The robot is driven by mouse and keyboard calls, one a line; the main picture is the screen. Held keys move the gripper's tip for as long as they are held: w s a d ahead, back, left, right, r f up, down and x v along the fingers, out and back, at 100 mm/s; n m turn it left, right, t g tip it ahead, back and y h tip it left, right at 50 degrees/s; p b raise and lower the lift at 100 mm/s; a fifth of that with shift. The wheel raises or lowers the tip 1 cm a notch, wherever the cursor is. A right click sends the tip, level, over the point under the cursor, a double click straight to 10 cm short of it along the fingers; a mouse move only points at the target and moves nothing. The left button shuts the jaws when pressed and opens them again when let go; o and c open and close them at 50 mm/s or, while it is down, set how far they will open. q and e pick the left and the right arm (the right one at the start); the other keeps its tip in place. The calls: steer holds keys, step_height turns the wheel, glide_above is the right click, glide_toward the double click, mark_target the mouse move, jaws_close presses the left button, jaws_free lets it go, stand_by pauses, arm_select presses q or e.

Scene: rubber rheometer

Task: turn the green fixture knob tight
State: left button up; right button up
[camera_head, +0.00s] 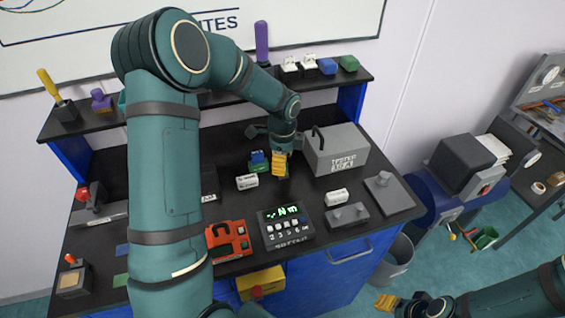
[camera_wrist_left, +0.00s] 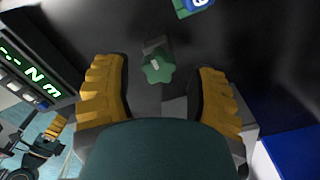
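The green knob (camera_wrist_left: 158,68), lobed with a pale mark on top, sits on a dark grey fixture (camera_wrist_left: 153,48) in the left wrist view. My left gripper (camera_wrist_left: 163,90) has its yellow fingers spread wide, one on each side of the knob. Neither finger appears to touch the knob. In the head view my left gripper (camera_head: 280,164) points down over the middle of the black bench; I cannot make out the knob there. My right gripper (camera_head: 386,302) is low at the right, off the bench, its yellow fingertips too small to judge.
A grey tester case (camera_head: 336,150) stands right of my left gripper. A green and blue block (camera_head: 258,166) lies just left of it. A torque display (camera_head: 286,227) and a red device (camera_head: 228,241) are at the front. A shelf (camera_head: 220,98) runs along the back.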

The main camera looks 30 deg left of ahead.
arm_select(q)
steer(key=n+b, duration=0.1)
steer(key=n, duration=0.1)
steer(key=shift+n, duration=0.4)
steer(key=n+b, duration=0.1)
steer(key=n, duration=0.4)
steer(key=n+b, duration=0.1)
steer(key=n, duration=0.9)
steer(key=shift+a+n, duration=0.1)
steer(key=shift+n, duration=0.2)
jaws_close()
